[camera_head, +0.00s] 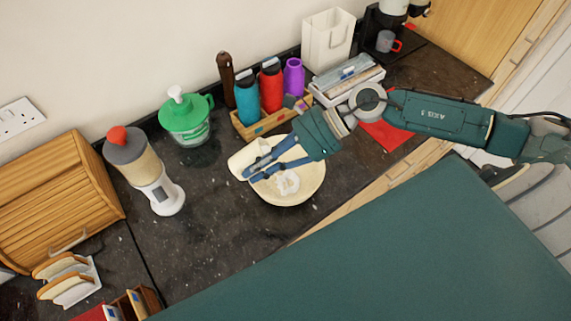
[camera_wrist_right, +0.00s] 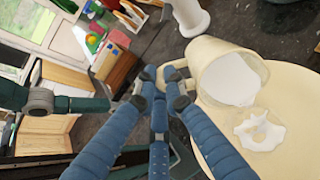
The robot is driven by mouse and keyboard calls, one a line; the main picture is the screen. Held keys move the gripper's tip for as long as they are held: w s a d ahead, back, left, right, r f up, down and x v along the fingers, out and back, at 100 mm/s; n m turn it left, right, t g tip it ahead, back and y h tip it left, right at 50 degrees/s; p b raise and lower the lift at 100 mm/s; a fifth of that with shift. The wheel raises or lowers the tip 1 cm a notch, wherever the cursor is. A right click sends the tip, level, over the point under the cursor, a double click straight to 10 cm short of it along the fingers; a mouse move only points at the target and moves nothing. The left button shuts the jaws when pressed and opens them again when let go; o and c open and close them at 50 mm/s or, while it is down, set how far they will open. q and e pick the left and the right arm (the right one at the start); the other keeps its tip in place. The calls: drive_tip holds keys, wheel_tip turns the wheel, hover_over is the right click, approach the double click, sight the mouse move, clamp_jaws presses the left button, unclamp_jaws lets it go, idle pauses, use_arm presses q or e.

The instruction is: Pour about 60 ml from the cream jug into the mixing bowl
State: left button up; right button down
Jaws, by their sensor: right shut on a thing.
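My right gripper (camera_head: 253,170) is shut on the handle of the cream jug (camera_head: 240,158) and holds it at the left rim of the mixing bowl (camera_head: 310,178). In the right wrist view the pale jug (camera_wrist_right: 205,52) is tilted, its mouth toward the bowl (camera_wrist_right: 297,85). White cream (camera_wrist_right: 232,78) fills much of its mouth. A white patch of cream (camera_head: 288,183) lies in the bowl. I cannot make out a falling stream. The right gripper's fingers (camera_wrist_right: 162,86) hide part of the handle. My left gripper is not in view.
A wooden caddy (camera_head: 265,124) with bottles stands behind the bowl. A green-lidded jar (camera_head: 187,118) and a dispenser (camera_head: 150,172) stand to the left. A white-and-wood box (camera_head: 345,80) stands behind my right arm. The dark counter (camera_head: 205,240) in front of the dispenser is clear.

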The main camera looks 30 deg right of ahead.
drive_tip(key=shift+d+f+y, duration=0.15)
drive_tip(key=shift+y, duration=0.25)
idle(0.6)
drive_tip(key=shift+d+f+n+y+b, duration=0.3)
drive_tip(key=shift+y+b, duration=0.2)
drive_tip(key=shift+b, duration=0.95)
drive_tip(key=r+p, duration=0.2)
drive_tip(key=p, duration=0.1)
drive_tip(key=shift+a+h, duration=0.25)
drive_tip(key=shift+h, duration=0.05)
drive_tip(key=shift+w+a+f+h, duration=0.1)
drive_tip(key=shift+a+f+h, duration=0.1)
drive_tip(key=shift+h, duration=0.2)
drive_tip(key=shift+a+r+h, duration=0.1)
drive_tip(key=shift+a+h, duration=0.25)
drive_tip(key=shift+h, duration=0.25)
drive_tip(key=shift+a+f, duration=0.1)
drive_tip(key=shift+f, duration=0.15)
drive_tip(key=shift+a+f+h, duration=0.2)
drive_tip(key=shift+h, duration=0.6)
drive_tip(key=shift+w+a+r+g+h, duration=0.1)
drive_tip(key=shift+a+g+h, duration=0.15)
drive_tip(key=shift+a+h, duration=0.25)
drive_tip(key=shift+w+a+r+g+h, duration=0.1)
drive_tip(key=shift+a+g+h, duration=0.2)
drive_tip(key=shift+h, duration=0.4)
